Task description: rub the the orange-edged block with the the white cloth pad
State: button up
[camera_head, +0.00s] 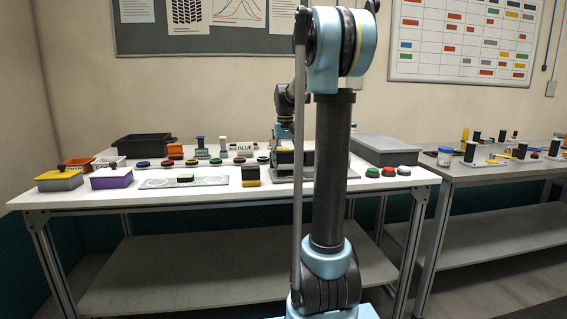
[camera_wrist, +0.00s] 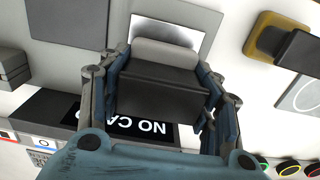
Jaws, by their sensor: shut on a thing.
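My gripper (camera_wrist: 163,88) is shut on a dark block with a pale, rounded grey-white part, which looks like the white cloth pad (camera_wrist: 165,55). The fingers stand on either side of it. A black block with a yellow-orange edge, taken as the orange-edged block (camera_wrist: 268,34), lies to the upper right in the wrist view, apart from the gripper. It also shows in the head view (camera_head: 250,178), left of my arm.
A dark box with a lettered panel (camera_wrist: 122,122) is close below the gripper in the wrist view. On the white table (camera_head: 120,208) are a black bin (camera_head: 143,147), lidded boxes, several coloured discs and a grey case (camera_head: 386,150). The front edge is largely clear.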

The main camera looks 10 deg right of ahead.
jog(key=shift+d, duration=0.55)
jog(key=shift+a, duration=0.1)
jog(key=shift+a, duration=1.15)
jog(key=shift+d, duration=0.1)
jog(key=shift+d, duration=1.15)
jog(key=shift+a, duration=0.1)
jog(key=shift+a, duration=1.15)
